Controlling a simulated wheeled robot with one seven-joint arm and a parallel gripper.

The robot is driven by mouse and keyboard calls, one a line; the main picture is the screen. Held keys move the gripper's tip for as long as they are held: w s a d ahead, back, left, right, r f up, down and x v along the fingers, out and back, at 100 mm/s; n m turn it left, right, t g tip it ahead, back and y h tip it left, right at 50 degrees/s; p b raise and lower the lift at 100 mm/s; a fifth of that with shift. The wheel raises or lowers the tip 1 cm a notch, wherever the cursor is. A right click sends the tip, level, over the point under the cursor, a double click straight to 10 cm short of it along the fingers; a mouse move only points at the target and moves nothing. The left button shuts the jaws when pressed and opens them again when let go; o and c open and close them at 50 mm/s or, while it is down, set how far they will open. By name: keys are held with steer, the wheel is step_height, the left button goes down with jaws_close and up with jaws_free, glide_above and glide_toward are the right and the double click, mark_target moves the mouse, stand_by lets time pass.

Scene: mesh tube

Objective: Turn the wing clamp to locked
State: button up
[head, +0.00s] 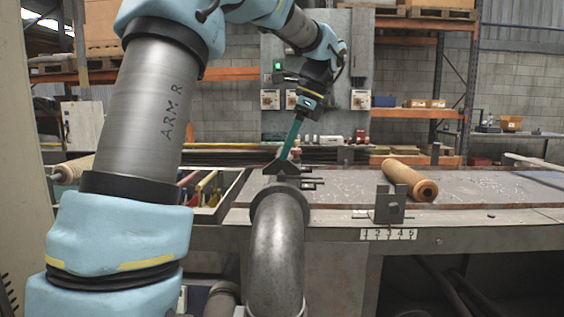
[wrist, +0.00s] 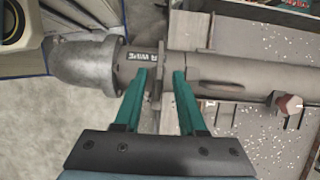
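My gripper (head: 285,156) reaches down with teal fingers over the bench-side pipe in the head view. In the wrist view its two fingers (wrist: 160,75) stand apart, one on each side of a thin grey wing (wrist: 155,92) that seems to belong to the wing clamp. I see gaps beside the wing, so the gripper is open and not gripping. In the head view a dark winged piece (head: 281,167) sits just below the fingertips, above the pipe flange. Contact there is unclear. A dark label (wrist: 143,56) with small lettering lies left of the wing. I cannot read the clamp's state.
A curved grey pipe elbow (head: 277,245) stands at the bench front. A wooden roller (head: 410,180) and a metal bracket (head: 389,205) lie to the right, above a numbered strip (head: 388,235). A tray of tools (head: 207,190) is left. The bench's right middle is mostly clear.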

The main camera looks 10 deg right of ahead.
mark_target(286, 169)
steer(key=shift+x, duration=1.65)
jaws_close()
